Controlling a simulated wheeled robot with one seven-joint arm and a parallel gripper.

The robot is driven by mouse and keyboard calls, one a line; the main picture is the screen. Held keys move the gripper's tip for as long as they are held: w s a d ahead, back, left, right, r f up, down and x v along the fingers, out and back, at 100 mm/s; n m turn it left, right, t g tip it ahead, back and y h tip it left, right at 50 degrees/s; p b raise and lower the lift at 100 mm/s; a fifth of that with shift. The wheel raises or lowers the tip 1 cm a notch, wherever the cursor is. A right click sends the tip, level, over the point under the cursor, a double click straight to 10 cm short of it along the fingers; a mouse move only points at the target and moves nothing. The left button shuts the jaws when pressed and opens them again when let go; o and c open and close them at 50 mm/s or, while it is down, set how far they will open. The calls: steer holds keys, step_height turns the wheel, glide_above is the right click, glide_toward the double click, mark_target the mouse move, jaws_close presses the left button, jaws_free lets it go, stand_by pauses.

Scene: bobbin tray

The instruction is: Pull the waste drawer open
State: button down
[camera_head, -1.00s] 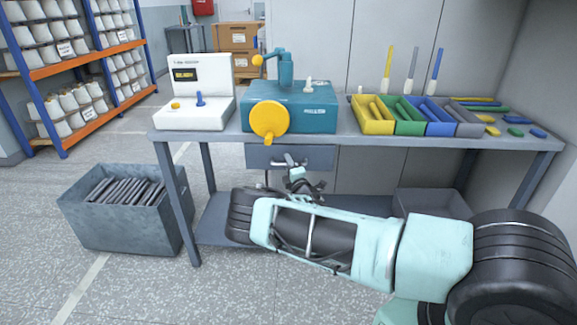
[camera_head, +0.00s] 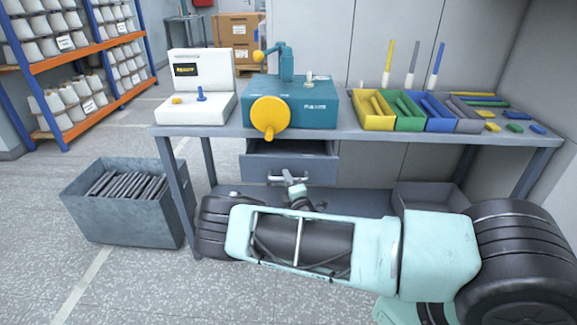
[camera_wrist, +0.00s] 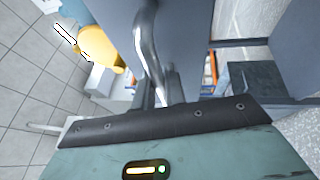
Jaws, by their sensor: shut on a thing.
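The waste drawer (camera_head: 262,168) is a grey drawer under the bench top, below the teal machine. It stands partly open, with a dark gap showing above its front. My gripper (camera_head: 290,178) is at the drawer front and shut on the metal bar handle. In the wrist view the handle (camera_wrist: 149,45) is a bent silver bar that runs down to my gripper (camera_wrist: 163,92). The plain grey drawer front (camera_wrist: 190,50) fills the middle of that view. My fingertips are mostly hidden behind the dark edge of my gripper body.
On the bench (camera_head: 350,128) stand a white device (camera_head: 195,103), the teal machine (camera_head: 310,105) with a yellow handwheel (camera_head: 269,117), and coloured bins (camera_head: 374,122). A grey crate (camera_head: 120,218) of dark bars stands on the floor at left. Floor in front is clear.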

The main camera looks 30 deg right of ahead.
steer(key=s+a, duration=0.6)
steer(key=s, duration=0.4)
steer(key=shift+a, duration=0.35)
steer(key=c, duration=1.5)
jaws_free()
steer(key=shift+o, duration=0.2)
steer(key=b+v, duration=0.1)
steer(key=v, duration=1.6)
steer(key=shift+s+f, duration=0.15)
